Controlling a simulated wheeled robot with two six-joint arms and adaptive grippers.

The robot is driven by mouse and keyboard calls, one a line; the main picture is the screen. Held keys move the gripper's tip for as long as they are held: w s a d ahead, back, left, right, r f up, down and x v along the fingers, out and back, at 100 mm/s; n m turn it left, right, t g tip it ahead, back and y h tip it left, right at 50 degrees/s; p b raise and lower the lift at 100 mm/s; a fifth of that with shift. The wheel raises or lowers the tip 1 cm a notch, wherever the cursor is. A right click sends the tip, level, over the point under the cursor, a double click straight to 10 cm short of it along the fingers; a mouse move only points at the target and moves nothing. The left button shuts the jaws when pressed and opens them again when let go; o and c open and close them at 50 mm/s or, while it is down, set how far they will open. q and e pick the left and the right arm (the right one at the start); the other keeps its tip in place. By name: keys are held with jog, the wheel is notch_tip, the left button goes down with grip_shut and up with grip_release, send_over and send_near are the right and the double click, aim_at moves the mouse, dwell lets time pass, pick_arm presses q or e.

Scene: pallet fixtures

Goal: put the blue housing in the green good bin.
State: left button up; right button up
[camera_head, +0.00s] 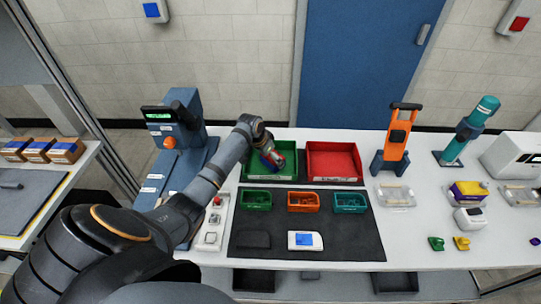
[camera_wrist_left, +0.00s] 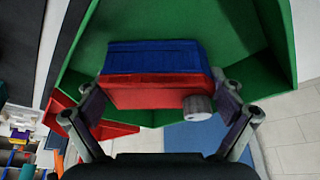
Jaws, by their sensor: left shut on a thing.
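My left gripper (camera_head: 266,151) is over the green bin (camera_head: 258,175) at the back of the table. It is shut on the blue housing (camera_wrist_left: 152,57), a box-like part with a blue portion, a red portion and a grey round knob (camera_wrist_left: 197,107). In the head view the part is small and partly covered by the gripper. In the left wrist view the green bin (camera_wrist_left: 240,50) surrounds the housing on several sides. I cannot tell whether the housing touches the bin. My right gripper is not in view.
A red bin (camera_head: 334,160) stands right beside the green one. In front are small green, orange and teal trays (camera_head: 303,202) on a dark mat (camera_head: 350,240). A blue-grey machine (camera_head: 180,125) stands left, an orange stand (camera_head: 397,140) right.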

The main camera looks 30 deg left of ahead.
pick_arm(q)
jog(key=shift+f, duration=0.1)
jog(key=o, duration=0.9)
jog(key=b+v, duration=0.1)
jog(key=v, duration=1.1)
jog(key=shift+b, duration=0.3)
jog(key=shift+s, duration=0.1)
